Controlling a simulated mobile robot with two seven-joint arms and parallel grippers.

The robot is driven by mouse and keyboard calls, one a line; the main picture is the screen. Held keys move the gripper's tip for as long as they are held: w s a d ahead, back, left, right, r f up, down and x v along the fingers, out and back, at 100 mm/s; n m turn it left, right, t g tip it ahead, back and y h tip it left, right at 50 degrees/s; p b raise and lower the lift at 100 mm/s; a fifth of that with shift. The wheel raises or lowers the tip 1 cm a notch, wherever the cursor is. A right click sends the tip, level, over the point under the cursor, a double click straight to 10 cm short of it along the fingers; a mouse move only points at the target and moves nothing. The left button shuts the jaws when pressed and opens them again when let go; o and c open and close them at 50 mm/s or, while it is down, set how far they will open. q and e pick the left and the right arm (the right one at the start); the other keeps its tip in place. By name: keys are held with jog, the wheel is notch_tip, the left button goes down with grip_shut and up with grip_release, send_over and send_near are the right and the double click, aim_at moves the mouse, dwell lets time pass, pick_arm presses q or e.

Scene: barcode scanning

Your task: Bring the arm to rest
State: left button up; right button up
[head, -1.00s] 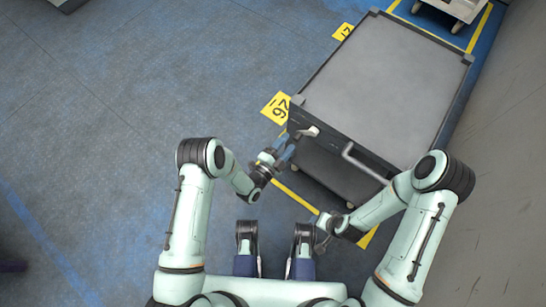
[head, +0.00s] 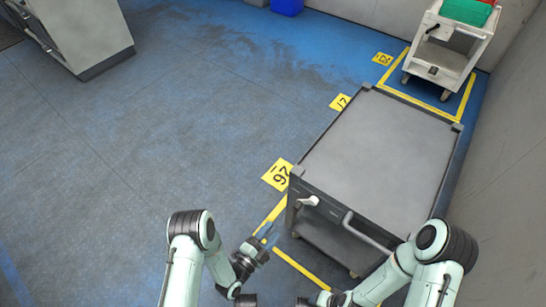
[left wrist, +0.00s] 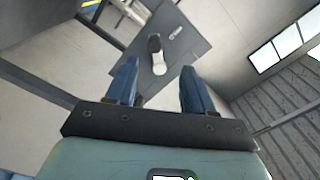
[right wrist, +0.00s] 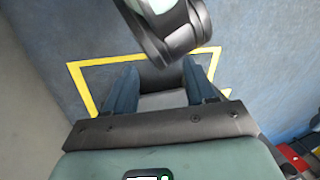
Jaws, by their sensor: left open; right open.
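My left gripper (head: 268,232) is open and empty in the head view, left of the grey cart's near corner. Its two blue fingers stand apart in the left wrist view (left wrist: 160,80). My right arm comes in at the lower right in the head view, and its gripper is mostly cut off by the bottom edge. In the right wrist view my right gripper (right wrist: 160,80) is open, with nothing between its fingers. Part of a dark and light arm link hangs in front of it there.
A grey cart (head: 380,140) with a bare top stands right of centre. A white trolley (head: 450,45) with a green bin (head: 466,11) stands behind. Open blue floor lies left.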

pick_arm(q)
jog(key=s+a+f+n+g+y, duration=0.7)
jog(key=a+f+n, duration=0.25)
jog(key=n, duration=0.45)
jog(key=s+a+n+g, duration=0.2)
jog(key=s+n+g, duration=0.4)
jog(key=s+n, duration=0.45)
jog(key=s+d+r+m+g+p, duration=0.1)
jog(key=s+r+p, duration=0.2)
jog(key=r+p, duration=0.5)
jog(key=s+d+r+m+g+p, duration=0.1)
jog(key=s+r+g+p, duration=0.1)
jog(key=r+p, duration=0.7)
jog(key=shift+s+d+r+h, duration=0.3)
jog(key=shift+s+h, duration=0.1)
jog(key=shift+s, duration=0.45)
pick_arm(e)
jog(key=s+a+r+g, duration=0.1)
jog(key=s+r, duration=0.1)
jog(key=r, duration=0.6)
jog(key=s+a+r+g, duration=0.1)
jog(key=s+r, duration=0.1)
jog(key=r, duration=0.7)
jog(key=shift+s+a+n+y, duration=0.2)
jog(key=shift+s+n+y, duration=0.1)
jog(key=shift+y, duration=0.1)
pick_arm(q)
jog(key=shift+s+f, duration=0.1)
pick_arm(e)
jog(key=shift+f, duration=0.1)
